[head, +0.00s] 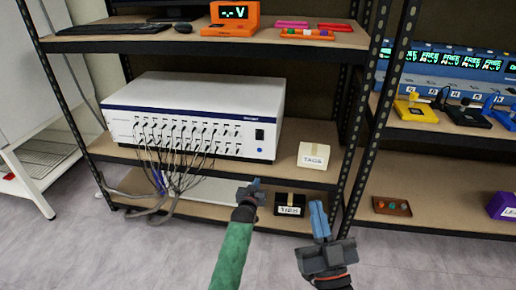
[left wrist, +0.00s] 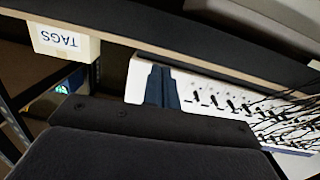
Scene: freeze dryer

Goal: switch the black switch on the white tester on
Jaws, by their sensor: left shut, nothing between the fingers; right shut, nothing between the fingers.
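The white tester (head: 195,105) stands on the middle shelf, with many cables plugged into its front. Its black switch (head: 259,134) is at the right end of the front panel, above a small blue button. My left gripper (head: 256,184) is shut and empty, in front of the shelf and below the switch in the head view. In the left wrist view the shut fingers (left wrist: 161,86) overlap the tester's front (left wrist: 137,84), and the switch cannot be made out there. My right gripper (head: 318,207) is shut and empty, lower and to the right, apart from the tester.
A white TAGS box (head: 313,155) sits right of the tester; it also shows in the left wrist view (left wrist: 62,41). The shelf's dark front edge (head: 225,170) runs below the tester. Cables (head: 175,175) hang at the left. A black labelled box (head: 290,205) is on the bottom shelf.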

